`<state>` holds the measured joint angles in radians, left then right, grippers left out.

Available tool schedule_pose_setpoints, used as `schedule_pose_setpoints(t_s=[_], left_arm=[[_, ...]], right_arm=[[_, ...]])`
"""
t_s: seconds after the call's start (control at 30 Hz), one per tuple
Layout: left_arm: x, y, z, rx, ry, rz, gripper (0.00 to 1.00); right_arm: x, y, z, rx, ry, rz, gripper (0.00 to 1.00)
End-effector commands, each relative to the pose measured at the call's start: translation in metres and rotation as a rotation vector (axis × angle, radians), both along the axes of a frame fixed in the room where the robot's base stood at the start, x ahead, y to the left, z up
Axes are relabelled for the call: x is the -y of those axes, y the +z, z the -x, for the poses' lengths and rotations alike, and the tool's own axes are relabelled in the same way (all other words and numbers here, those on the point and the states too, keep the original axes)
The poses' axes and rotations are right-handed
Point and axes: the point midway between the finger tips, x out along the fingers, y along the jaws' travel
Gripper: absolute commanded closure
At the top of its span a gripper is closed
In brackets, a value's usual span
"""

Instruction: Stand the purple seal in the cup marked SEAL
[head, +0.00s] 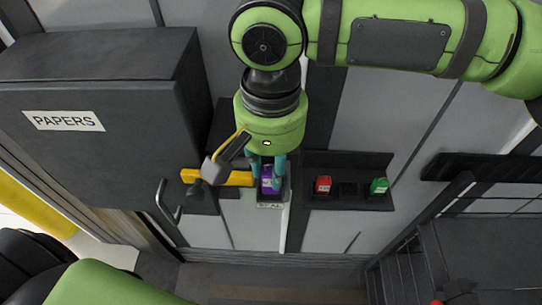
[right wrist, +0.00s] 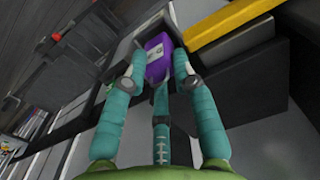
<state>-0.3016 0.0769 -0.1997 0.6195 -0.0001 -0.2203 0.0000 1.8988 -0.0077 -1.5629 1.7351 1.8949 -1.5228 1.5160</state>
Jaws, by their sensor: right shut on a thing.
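The purple seal (head: 270,182) is between the fingertips of my right gripper (head: 267,168), which points down and is shut on it. In the right wrist view the purple seal (right wrist: 157,58) sits between the teal fingers (right wrist: 156,70), with a pale label on its side. The cup marked SEAL (head: 270,205) is a dark holder on the wall; its label shows just below the purple seal. The seal appears at or inside the cup's opening; its lower end is hidden, so I cannot tell how deep it is. My left gripper is out of view.
A dark box marked PAPERS (head: 64,121) stands at left. A dark shelf at right (head: 348,201) holds a red item (head: 323,185) and a green item (head: 379,186). A curved handle (head: 167,202) juts out at lower left.

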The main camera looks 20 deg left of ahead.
Motion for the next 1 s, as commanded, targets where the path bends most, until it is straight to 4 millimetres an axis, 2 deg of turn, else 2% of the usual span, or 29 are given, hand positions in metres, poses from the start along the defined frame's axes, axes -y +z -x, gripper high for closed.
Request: schedule_pose_setpoints(t_s=[0.77, 0.8, 0.83, 1.0], left_arm=[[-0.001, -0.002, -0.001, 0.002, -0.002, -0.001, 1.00], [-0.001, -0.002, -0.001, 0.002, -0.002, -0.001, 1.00], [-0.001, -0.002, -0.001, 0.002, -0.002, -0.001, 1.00], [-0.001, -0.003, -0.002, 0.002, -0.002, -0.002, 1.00]], right_arm=[[0.001, -0.017, 0.001, -0.002, 0.002, 0.006, 0.99], [0.001, -0.017, 0.001, -0.004, 0.002, 0.007, 0.57], [0.001, -0.017, 0.001, -0.004, 0.003, 0.007, 0.49], [0.002, -0.018, 0.002, -0.006, 0.004, 0.010, 0.49]])
